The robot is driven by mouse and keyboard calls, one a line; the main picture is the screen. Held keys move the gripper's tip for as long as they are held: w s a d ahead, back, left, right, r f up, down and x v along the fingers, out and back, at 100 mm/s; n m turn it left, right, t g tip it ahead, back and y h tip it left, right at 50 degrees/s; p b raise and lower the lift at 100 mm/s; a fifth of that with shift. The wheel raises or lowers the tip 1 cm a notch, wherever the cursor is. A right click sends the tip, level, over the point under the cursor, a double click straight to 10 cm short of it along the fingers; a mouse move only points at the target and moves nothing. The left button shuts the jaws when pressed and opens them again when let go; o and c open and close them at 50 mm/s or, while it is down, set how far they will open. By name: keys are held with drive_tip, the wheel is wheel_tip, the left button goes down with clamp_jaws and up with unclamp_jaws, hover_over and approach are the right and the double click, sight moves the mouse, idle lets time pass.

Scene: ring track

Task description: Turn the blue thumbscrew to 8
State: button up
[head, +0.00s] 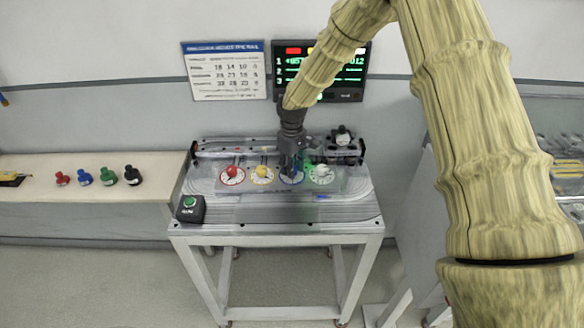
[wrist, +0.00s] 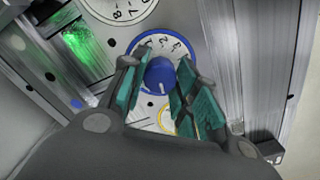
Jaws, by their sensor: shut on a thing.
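The blue thumbscrew (wrist: 160,75) is a round blue knob at the middle of a white dial (wrist: 143,52) with a blue rim and black numerals. In the head view the blue-rimmed dial (head: 291,179) is third from the left in the row on the table, mostly hidden under my gripper. My gripper (wrist: 159,84) points down at it, with teal fingers on both sides of the knob, shut on it. A small white mark shows on the knob's near side in the wrist view. I cannot tell which number it points at.
Beside it stand a red knob (head: 232,171), a yellow knob (head: 262,171) and a pale dial (head: 322,173) under green light. Loose knobs lie on the left shelf (head: 100,199). A lit screen (head: 350,78) hangs behind.

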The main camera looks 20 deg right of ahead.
drive_tip(key=shift+m+b, duration=0.35)
drive_tip(key=shift+m, duration=1.55)
drive_tip(key=o, duration=1)
drive_tip(key=shift+r, duration=0.1)
wheel_tip(320, 180, up, 12)
drive_tip(key=shift+f, duration=0.1)
